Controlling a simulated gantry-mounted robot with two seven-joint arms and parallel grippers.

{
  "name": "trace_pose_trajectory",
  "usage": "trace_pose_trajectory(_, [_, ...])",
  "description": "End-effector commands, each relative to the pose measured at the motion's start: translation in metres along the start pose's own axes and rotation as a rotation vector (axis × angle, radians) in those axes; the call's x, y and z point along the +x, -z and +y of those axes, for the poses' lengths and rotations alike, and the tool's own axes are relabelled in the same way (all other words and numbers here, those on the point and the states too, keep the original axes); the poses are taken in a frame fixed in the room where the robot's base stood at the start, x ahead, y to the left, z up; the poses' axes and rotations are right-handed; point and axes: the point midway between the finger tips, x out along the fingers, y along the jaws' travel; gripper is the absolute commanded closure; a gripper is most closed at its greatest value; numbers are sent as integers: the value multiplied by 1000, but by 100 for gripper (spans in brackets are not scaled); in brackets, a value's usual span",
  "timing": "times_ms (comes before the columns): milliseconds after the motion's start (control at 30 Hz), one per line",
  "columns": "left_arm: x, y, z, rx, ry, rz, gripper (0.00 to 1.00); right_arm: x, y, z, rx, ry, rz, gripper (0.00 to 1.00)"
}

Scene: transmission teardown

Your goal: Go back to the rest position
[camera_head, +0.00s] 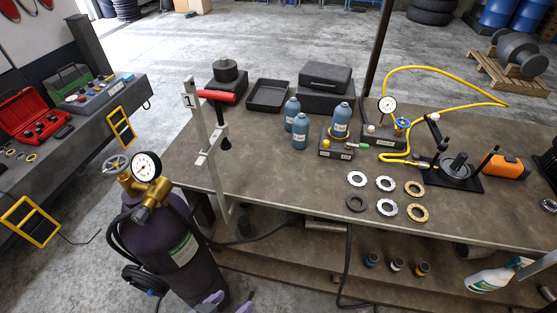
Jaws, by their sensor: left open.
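My left gripper (228,302) shows only at the bottom edge, as two purple-grey fingertips set apart with nothing seen between them. It is open and sits low, in front of the workbench (265,190) and beside the dark gas cylinder (180,250). The rest of that arm is cut off by the frame.
The cylinder carries a gauge (147,166) and brass valve. The bench holds blue bottles (300,128), several rings (386,184), a black case (325,77) and a yellow hose (440,70). A red-handled clamp (218,96) stands at its left edge. A spray bottle (490,279) is lower right.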

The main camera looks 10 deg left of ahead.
Motion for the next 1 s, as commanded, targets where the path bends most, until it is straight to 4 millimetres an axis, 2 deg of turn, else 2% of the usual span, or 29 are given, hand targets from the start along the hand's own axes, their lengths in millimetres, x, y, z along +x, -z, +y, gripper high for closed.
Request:
trace_pose_trajectory(67, [-9, 5, -4, -34, 103, -44, 15, 0, 0, 1, -2, -2, 0, 57])
trace_pose_trajectory(167, [-24, 2, -14, -36, 204, -141, 15, 0, 0, 2, -5, -5, 0, 57])
trace_pose_trajectory(367, [-59, -27, -37, 24, 322, -398, 15, 0, 0, 3, -11, -9, -1, 57])
trace_pose_trajectory(500, [-78, -57, -44, 149, 315, -612, 15, 0, 0, 3, -10, -9, -1, 57])
trace_pose_trajectory(567, [-94, -33, -36, 151, 314, -599, 15, -24, 7, 4, -10, -8, -9, 57])
trace_pose_trajectory(767, [-123, 6, -20, 150, 315, -598, 15, -77, 25, 4, -7, -6, 3, 57])
trace_pose_trajectory(1000, [-170, 69, 4, 150, 315, -598, 15, -155, 50, 5, -2, -2, 2, 57])
